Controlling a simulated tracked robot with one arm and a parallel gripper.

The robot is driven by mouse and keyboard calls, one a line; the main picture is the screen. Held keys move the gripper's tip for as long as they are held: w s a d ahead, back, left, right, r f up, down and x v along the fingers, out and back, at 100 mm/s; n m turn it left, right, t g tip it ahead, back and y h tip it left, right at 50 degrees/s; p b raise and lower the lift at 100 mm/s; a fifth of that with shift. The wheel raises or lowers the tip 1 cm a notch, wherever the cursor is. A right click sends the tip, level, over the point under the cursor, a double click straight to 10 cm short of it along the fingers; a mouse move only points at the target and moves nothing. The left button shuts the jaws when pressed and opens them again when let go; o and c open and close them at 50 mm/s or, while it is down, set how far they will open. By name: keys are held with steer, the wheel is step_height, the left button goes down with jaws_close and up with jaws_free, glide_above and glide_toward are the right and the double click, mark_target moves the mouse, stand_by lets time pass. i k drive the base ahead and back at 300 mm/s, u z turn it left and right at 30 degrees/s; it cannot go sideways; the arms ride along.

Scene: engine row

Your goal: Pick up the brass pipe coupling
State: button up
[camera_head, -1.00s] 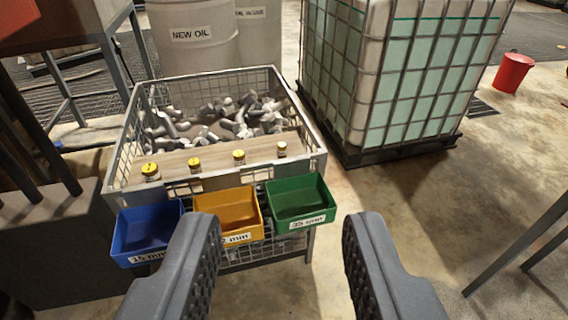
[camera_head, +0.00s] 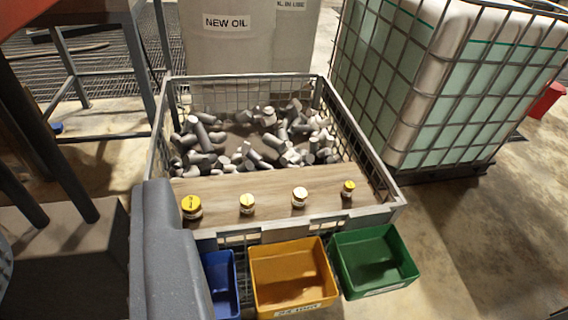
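Several small brass-coloured and yellow-topped fittings stand in a row on a wooden board (camera_head: 275,183) across the front of a wire-mesh crate. The leftmost fitting (camera_head: 191,207) is the largest, with a yellow top. The second fitting (camera_head: 247,204) is smaller, the third fitting (camera_head: 300,197) has a paler top, and the rightmost fitting (camera_head: 348,188) is narrow with a yellow top. I cannot tell which one is the brass pipe coupling. My gripper (camera_head: 165,255) shows only its left finger, at the lower left in front of the crate. The finger holds nothing visible; the other finger is out of view.
The wire-mesh crate (camera_head: 363,147) holds many grey metal pieces behind the board. Blue (camera_head: 222,285), orange (camera_head: 292,275) and green (camera_head: 372,260) bins hang on its front. Floor is clear at lower right.

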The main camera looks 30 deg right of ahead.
mark_target(349, 186)
steer(key=z, duration=0.05)
steer(key=i, duration=1.3)
steer(key=z, duration=0.45)
